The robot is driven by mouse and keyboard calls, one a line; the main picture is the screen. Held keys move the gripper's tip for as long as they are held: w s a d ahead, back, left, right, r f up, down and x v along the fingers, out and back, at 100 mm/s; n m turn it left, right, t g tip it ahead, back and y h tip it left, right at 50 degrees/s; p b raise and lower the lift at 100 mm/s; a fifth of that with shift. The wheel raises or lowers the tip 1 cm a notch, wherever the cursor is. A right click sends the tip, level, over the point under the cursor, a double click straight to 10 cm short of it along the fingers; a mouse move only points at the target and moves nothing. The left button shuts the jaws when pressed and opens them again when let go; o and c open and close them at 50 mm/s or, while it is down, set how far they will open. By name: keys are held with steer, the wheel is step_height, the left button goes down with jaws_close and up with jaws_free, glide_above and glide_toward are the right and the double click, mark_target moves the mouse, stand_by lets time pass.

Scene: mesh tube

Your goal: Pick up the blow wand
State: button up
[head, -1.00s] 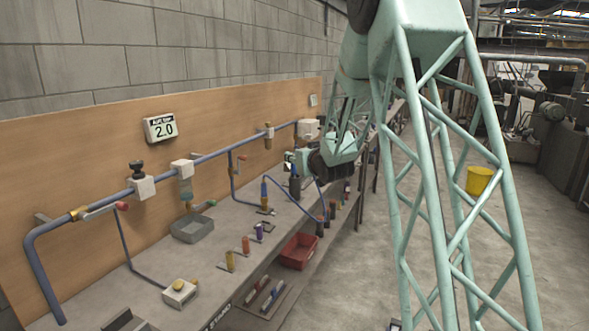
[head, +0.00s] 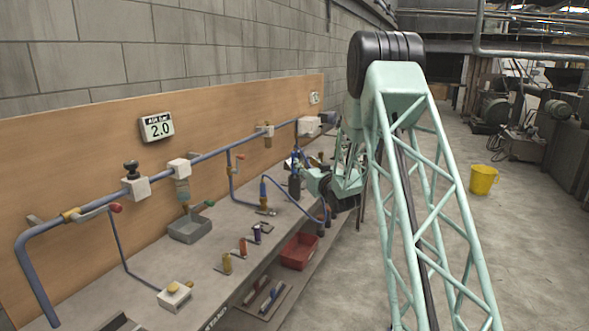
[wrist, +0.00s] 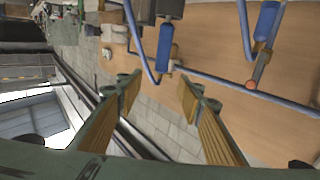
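A blue cylindrical tool (head: 263,189) with a curving blue hose stands on the bench and may be the blow wand. The wrist view shows two blue cylinders, one at top middle (wrist: 165,45) and one at top right (wrist: 266,22); I cannot tell which is the wand. My gripper (wrist: 160,84) is open, its two yellow-padded fingers apart with nothing held between them. The middle blue cylinder appears beyond the gap between the fingertips.
A blue pipe (head: 95,205) with valves runs along the wooden backboard (head: 75,238). Several small coloured tubes line the bench edge, including a yellow one (head: 227,264). A red bin (head: 299,251) sits below. A yellow bucket (head: 483,180) stands on open floor.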

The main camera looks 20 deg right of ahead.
mark_target(296, 155)
steer(key=shift+w, duration=0.15)
steer(key=shift+w+d+b, duration=0.2)
steer(key=shift+w+b, duration=0.05)
steer(key=shift+w, duration=1.85)
steer(key=shift+w+d+b, duration=0.2)
steer(key=shift+w, duration=1.85)
steer(key=shift+w+f+b, duration=0.15)
steer(key=shift+w+b, duration=0.35)
steer(key=shift+w, duration=1.25)
steer(key=shift+w+d, duration=0.15)
steer(key=shift+w, duration=0.7)
jaws_close()
